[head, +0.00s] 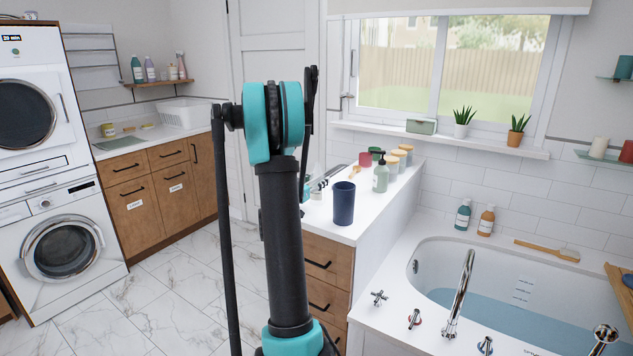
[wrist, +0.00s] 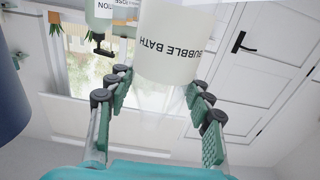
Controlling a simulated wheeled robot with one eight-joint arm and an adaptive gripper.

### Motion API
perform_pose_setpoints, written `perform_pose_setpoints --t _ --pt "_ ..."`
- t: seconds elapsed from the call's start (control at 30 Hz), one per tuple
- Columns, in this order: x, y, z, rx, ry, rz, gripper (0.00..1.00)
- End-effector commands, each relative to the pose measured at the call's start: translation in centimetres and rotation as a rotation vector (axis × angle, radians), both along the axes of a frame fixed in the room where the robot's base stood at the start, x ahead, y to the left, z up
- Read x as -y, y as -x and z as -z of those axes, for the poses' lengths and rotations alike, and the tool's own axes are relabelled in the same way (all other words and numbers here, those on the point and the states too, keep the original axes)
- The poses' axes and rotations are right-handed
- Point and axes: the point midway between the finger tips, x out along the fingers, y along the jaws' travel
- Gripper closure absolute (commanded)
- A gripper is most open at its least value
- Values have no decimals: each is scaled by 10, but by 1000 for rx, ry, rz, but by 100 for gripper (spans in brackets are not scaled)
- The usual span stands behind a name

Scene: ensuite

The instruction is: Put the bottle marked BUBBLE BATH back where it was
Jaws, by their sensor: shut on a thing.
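The bottle marked BUBBLE BATH (wrist: 172,58) is between the fingers of my gripper (wrist: 160,88) in the wrist view. It is pale, with dark lettering that reads upside down there. Clear, see-through material shows between the fingers below the label. My gripper is shut on it. In the head view my arm hides most of the gripper and the bottle; only small parts show just right of the arm, over the white counter (head: 325,228). I cannot tell whether the bottle touches the counter.
A dark blue tumbler (head: 343,204) stands near the counter's front, with a green pump bottle (head: 381,178) and several lidded jars behind. A teal bottle (head: 463,215) and an orange bottle (head: 486,221) stand on the bath's back ledge. A wooden shelf (head: 160,84) at left holds several bottles.

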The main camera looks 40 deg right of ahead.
Motion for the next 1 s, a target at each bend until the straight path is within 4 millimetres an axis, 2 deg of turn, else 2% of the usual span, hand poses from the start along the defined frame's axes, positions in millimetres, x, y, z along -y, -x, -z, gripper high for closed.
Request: perform_pose_setpoints --t 0.27,0.3,0.43,0.8,1.0 --pt "0 0 2 0 0 0 82" --pt "0 0 2 0 0 0 44" --pt "0 0 2 0 0 0 28" --pt "0 0 -2 0 0 0 28" --pt "-27 10 -1 0 0 -3 28"
